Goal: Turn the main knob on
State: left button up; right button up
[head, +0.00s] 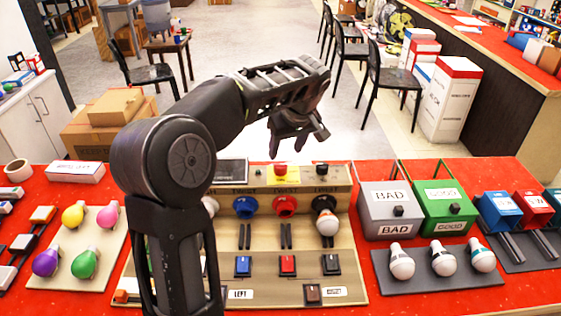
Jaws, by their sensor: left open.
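The test board (265,263) stands on the red table, with rows of switches, coloured sockets and labels. A red round knob (281,169) sits on a yellow plate at the board's back edge. A small dark knob (321,168) is to its right. A brown switch (313,293) is at the front right beside a white label too small to read. I cannot tell which control is the main knob. My left gripper (288,148) is open and empty, pointing down above the board's back edge, apart from the controls. My left arm hides the board's left part. My right gripper is out of view.
A bulb (327,226) stands in the board's right socket. Coloured bulbs on a tray (68,264) lie to the left. The grey BAD bin (391,211), green GOOD bin (445,205) and several bulbs stand to the right. Chairs and boxes are beyond the table.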

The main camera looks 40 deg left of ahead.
aim_at(281, 165)
pick_arm(q)
jog(key=shift+p+x, duration=0.65)
jog(key=shift+x, duration=3.3)
jog(key=shift+c, duration=0.3)
grip_shut()
